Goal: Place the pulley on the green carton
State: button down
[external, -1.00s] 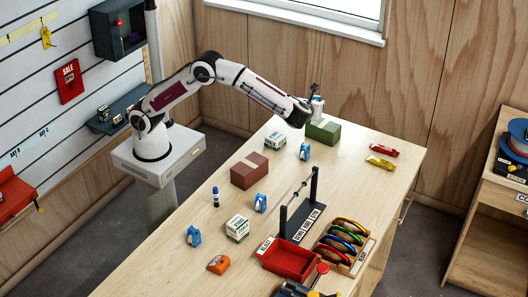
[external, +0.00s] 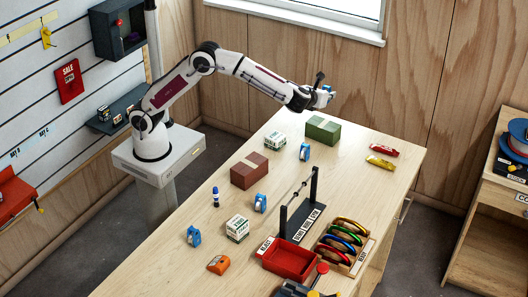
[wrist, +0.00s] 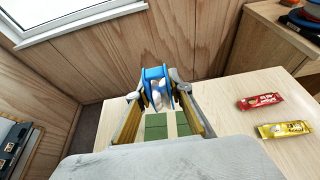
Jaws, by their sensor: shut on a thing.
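My gripper (external: 322,98) is shut on a blue pulley (external: 328,89) and holds it in the air above the far end of the table. In the wrist view the pulley (wrist: 155,75) sits upright between the two fingertips (wrist: 156,92), with pale parts inside its blue cheeks. The green carton (external: 322,131) stands on the table below my gripper, its top bare with a pale tape strip. The carton's green top (wrist: 156,132) also shows in the wrist view, beneath the pulley and partly hidden by my gripper.
Other blue pulleys (external: 305,152) lie along the table. A white-and-green box (external: 275,141) and a brown carton (external: 249,171) stand left of the green carton. Red (external: 384,150) and yellow (external: 380,163) packets lie right. A black stand (external: 301,215) and red tray (external: 290,262) are nearer.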

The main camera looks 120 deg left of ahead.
send_over(326, 122)
jog(key=shift+f, duration=3.1)
jog(key=shift+f, duration=1.85)
jog(key=shift+f, duration=0.15)
jog(key=c, duration=1.8)
grip_release()
jog(key=shift+d+r, duration=0.1)
jog(key=shift+r, duration=0.1)
jog(key=v, duration=1.1)
jog(key=shift+d, duration=0.35)
